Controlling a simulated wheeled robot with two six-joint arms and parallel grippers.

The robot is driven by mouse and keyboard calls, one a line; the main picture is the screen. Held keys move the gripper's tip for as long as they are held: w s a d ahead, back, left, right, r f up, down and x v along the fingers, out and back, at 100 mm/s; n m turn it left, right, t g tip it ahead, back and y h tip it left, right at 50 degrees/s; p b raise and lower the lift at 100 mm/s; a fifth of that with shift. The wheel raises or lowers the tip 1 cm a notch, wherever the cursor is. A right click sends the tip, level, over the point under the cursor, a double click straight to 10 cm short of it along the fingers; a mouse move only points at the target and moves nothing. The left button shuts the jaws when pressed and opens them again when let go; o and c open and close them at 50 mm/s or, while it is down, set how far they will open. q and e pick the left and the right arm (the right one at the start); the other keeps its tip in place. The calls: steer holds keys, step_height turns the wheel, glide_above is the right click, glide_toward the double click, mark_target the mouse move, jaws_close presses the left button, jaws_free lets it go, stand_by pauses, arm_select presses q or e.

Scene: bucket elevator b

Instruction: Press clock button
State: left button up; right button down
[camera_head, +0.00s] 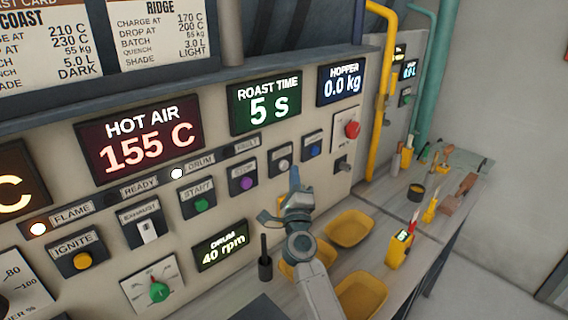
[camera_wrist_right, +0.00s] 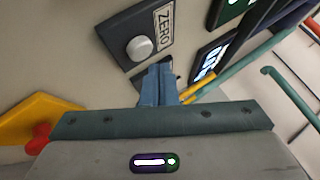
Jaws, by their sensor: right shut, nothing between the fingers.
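No label reading "clock" is legible. A pale grey round button (camera_head: 283,166) sits on a dark plate below the green ROAST TIME display (camera_head: 264,103). In the right wrist view this grey button (camera_wrist_right: 139,48) carries the label ZERO. A blue button (camera_head: 314,150) is on the plate to its right; its label is too small to read. My right gripper (camera_head: 294,172) is shut and empty, its blue fingertips in front of the panel just right of the grey button. In the wrist view the fingertips (camera_wrist_right: 160,72) hide part of another dark plate. My left gripper is not in view.
A purple STOP button (camera_head: 246,184) and a green START button (camera_head: 201,205) lie left. A red knob (camera_head: 352,129) is at the right.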

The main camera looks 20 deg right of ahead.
steer(key=shift+s, duration=0.15)
steer(key=s, duration=0.1)
steer(key=s+d+p, duration=0.1)
steer(key=s, duration=0.1)
steer(key=s+d+p, duration=0.1)
steer(key=s, duration=0.1)
steer(key=shift+s, duration=0.2)
stand_by(0.3)
steer(key=shift+f, duration=0.1)
stand_by(0.6)
